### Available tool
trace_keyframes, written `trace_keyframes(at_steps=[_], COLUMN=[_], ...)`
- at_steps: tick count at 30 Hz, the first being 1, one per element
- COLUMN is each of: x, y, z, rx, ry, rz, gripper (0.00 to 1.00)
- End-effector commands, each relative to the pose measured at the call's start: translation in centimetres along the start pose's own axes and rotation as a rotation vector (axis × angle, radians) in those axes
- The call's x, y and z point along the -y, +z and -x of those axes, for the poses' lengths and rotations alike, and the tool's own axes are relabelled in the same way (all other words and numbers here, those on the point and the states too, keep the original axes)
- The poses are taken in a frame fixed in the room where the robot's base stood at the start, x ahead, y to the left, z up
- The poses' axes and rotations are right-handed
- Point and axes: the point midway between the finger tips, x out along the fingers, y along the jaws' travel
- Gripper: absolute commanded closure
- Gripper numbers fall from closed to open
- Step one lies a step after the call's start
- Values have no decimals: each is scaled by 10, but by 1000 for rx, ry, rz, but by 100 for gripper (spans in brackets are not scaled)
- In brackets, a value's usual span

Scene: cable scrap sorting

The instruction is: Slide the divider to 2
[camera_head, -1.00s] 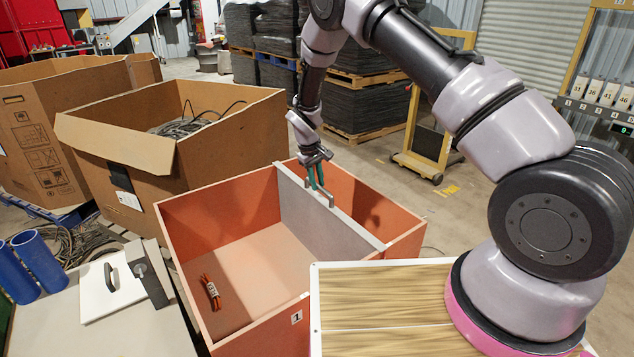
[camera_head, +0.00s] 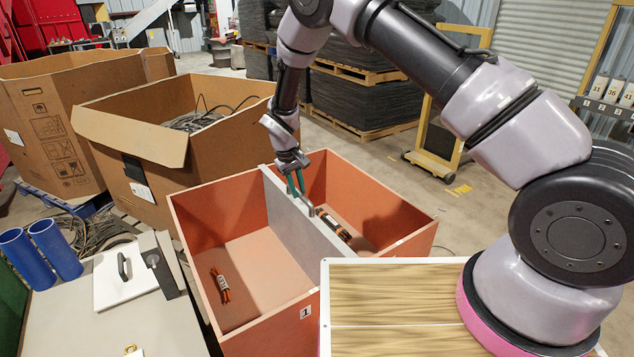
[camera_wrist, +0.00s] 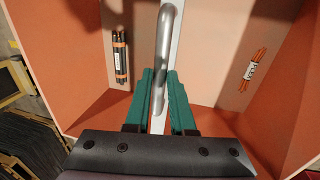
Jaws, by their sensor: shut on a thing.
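The divider (camera_head: 285,225) is a grey upright panel across the orange bin (camera_head: 215,255), splitting it into a left and a right compartment. A metal bar handle (camera_head: 326,214) is on its top; it also shows in the wrist view (camera_wrist: 166,45). My gripper (camera_head: 298,183) is above the divider's far part, its green fingers (camera_wrist: 157,100) shut on the handle from both sides. The exact contact is partly hidden by the fingers. A label reading 1 (camera_head: 306,312) is on the bin's front rim.
An orange cable bundle (camera_head: 221,287) lies in the left compartment and black cable pieces (camera_head: 335,227) lie in the right. A wood-topped surface (camera_head: 400,300) stands in front. Cardboard boxes (camera_head: 165,145) stand behind left. A grey table (camera_head: 125,330) is at left.

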Motion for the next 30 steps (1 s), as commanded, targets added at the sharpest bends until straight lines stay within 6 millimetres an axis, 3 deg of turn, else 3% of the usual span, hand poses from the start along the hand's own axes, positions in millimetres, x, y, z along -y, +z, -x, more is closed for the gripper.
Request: trace_keyframes(at_steps=[4, 14, 15, 17, 26, 30], x=[22, 24, 24, 24, 23, 23], y=[0, 0, 0, 0, 0, 0], z=[4, 5, 5, 5, 5, 15], rx=[-1, 0, 0, 0, 0, -2], ry=[-1, -1, -1, -1, 0, 0], rz=[3, 0, 0, 0, 0, -1], gripper=[100, 100, 70, 48, 48, 48])
